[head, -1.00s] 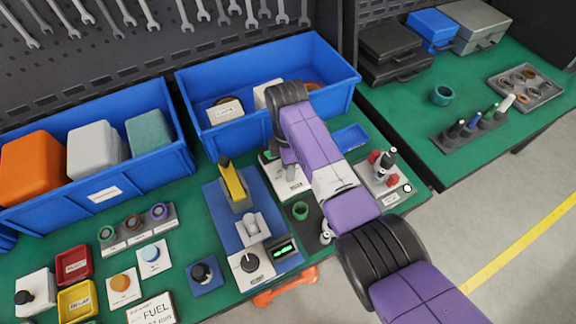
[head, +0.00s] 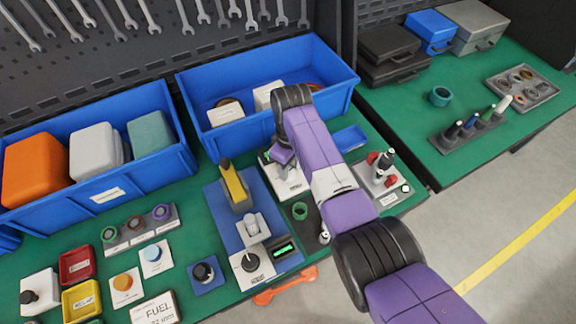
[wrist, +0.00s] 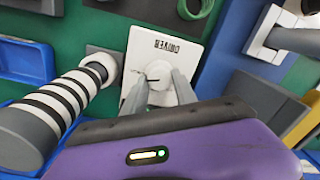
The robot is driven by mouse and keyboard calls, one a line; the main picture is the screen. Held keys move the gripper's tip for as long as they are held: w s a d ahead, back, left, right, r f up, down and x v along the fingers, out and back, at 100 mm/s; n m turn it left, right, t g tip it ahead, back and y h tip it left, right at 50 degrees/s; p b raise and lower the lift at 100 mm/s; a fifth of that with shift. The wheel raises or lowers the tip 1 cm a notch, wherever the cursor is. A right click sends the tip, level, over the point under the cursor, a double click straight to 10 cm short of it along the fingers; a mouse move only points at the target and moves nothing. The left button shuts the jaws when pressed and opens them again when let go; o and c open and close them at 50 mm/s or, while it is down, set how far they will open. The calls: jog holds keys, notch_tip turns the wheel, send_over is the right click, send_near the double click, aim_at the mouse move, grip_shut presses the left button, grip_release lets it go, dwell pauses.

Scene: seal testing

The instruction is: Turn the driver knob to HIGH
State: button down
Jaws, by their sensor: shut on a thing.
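The white driver unit (wrist: 137,62) shows in the wrist view, with the word DRIVER upside down on its top plate. Its knob (wrist: 158,76) is round and pale, with a dark pointer line. My gripper (wrist: 163,82) is shut on the knob, one grey finger on each side. I cannot read the setting marks around the knob. In the head view the driver unit (head: 292,188) stands on the green bench, partly covered by my purple arm, and the knob is hidden.
A black and white striped cylinder (wrist: 62,105) stands close beside the driver unit in the wrist view. A blue bin (head: 340,82) stands behind.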

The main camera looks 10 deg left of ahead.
aim_at(290, 169)
jog(key=shift+m, duration=0.6)
jog(key=c, duration=1)
grip_release()
jog(key=shift+w+d+r+b, duration=0.1)
jog(key=shift+r+b, duration=0.05)
jog(key=shift+r, duration=1.85)
jog(key=shift+w+d+r+b, duration=0.1)
jog(key=shift+r+b, duration=0.05)
jog(key=shift+r, duration=1.8)
